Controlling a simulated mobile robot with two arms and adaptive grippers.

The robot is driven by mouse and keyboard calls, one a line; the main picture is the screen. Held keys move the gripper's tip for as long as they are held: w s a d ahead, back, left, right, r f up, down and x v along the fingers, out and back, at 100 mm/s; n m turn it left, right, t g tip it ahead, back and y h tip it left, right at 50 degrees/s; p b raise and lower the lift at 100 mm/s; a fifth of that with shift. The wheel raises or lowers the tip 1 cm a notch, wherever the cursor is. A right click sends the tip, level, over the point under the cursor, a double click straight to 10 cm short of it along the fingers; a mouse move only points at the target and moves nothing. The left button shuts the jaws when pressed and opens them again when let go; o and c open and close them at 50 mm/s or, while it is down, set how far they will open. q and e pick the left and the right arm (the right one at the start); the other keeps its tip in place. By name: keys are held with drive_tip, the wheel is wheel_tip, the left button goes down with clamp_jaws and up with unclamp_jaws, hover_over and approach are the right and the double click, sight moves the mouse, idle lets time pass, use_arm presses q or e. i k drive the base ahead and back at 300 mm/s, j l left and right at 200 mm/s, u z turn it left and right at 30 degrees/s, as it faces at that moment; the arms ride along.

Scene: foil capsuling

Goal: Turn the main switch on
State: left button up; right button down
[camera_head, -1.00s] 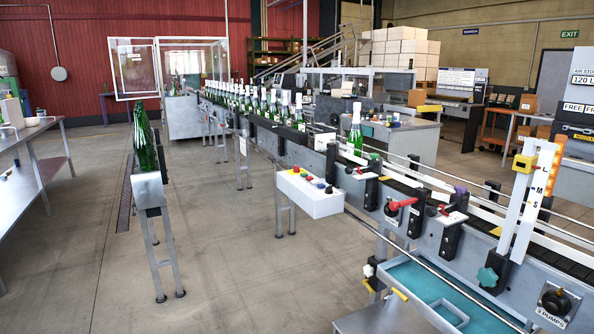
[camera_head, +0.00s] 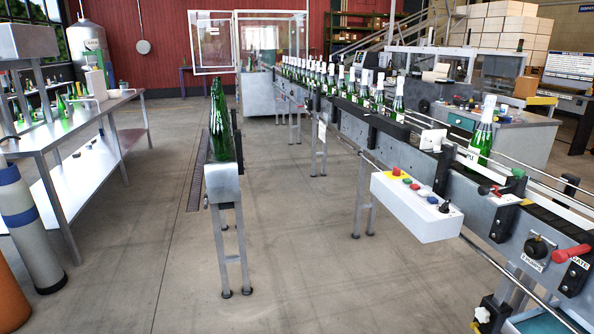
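A white control box (camera_head: 417,212) is fixed to the near side of the conveyor, right of centre. Its sloped top carries a red button on a yellow patch, several coloured buttons and a black knob (camera_head: 445,207) at its right end. A round black rotary switch (camera_head: 537,247) with a small label below it is on the conveyor's grey side panel, farther right. I cannot tell from the labels which of these is the main switch, nor its position. Neither of my grippers is in view.
The conveyor (camera_head: 480,195) carries a row of green bottles with white tops. A narrow stand (camera_head: 224,185) with green bottles is left of centre. A steel table (camera_head: 75,125) and a grey cylinder (camera_head: 28,225) stand at left. The floor (camera_head: 310,285) between stand and conveyor is clear.

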sight(396, 172)
drive_tip(key=i+j, duration=0.15)
drive_tip(key=i, duration=0.65)
drive_tip(key=i+j+u, duration=0.1)
drive_tip(key=i, duration=0.7)
drive_tip(key=i+j+z, duration=0.1)
drive_tip(key=i+z, duration=0.15)
drive_tip(key=z, duration=0.2)
drive_tip(key=i+j+z, duration=0.2)
drive_tip(key=z, duration=0.25)
drive_tip(key=i+j+z, duration=0.3)
drive_tip(key=z, duration=0.15)
drive_tip(key=i+j+z, duration=0.15)
drive_tip(key=j+z, duration=0.3)
drive_tip(key=l, duration=0.1)
